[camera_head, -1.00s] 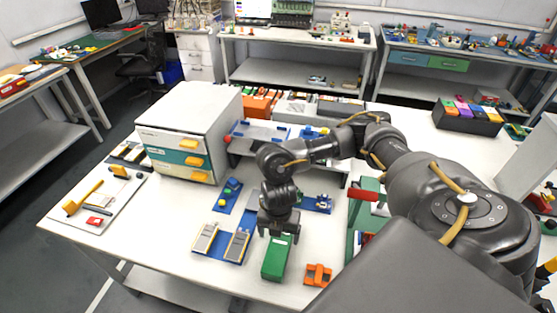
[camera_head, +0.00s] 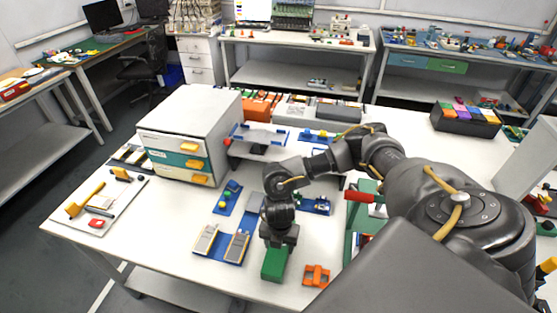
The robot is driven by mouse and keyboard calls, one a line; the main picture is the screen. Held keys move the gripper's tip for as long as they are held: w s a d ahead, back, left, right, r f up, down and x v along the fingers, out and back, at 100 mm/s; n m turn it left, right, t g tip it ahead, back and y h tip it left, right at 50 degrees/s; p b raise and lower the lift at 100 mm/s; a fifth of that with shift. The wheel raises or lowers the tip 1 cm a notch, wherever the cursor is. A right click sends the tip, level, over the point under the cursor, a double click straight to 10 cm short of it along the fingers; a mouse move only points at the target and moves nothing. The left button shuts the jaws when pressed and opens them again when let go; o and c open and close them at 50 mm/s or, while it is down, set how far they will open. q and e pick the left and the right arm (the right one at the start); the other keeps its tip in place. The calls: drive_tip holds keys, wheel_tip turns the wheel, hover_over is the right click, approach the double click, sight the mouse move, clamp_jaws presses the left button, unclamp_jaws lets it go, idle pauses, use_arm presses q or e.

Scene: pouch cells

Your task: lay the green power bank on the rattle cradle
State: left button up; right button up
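The green power bank (camera_head: 273,266) lies on the white table near its front edge. My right gripper (camera_head: 279,243) points down at the power bank's far end and hides that end. The fingertips are too dark and small to tell whether they are closed on it. No label marks the rattle cradle. An orange bracket-like piece (camera_head: 316,276) stands just right of the power bank and may be it, but I cannot tell for sure. My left gripper is not in view.
A blue base with two flat grey-beige pads (camera_head: 222,257) lies left of the power bank. A white drawer cabinet (camera_head: 190,112) stands at the back left. A green stand with a red handle (camera_head: 363,197) is to the right.

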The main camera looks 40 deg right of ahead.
drive_tip(key=c, duration=0.7)
drive_tip(key=shift+o, duration=0.2)
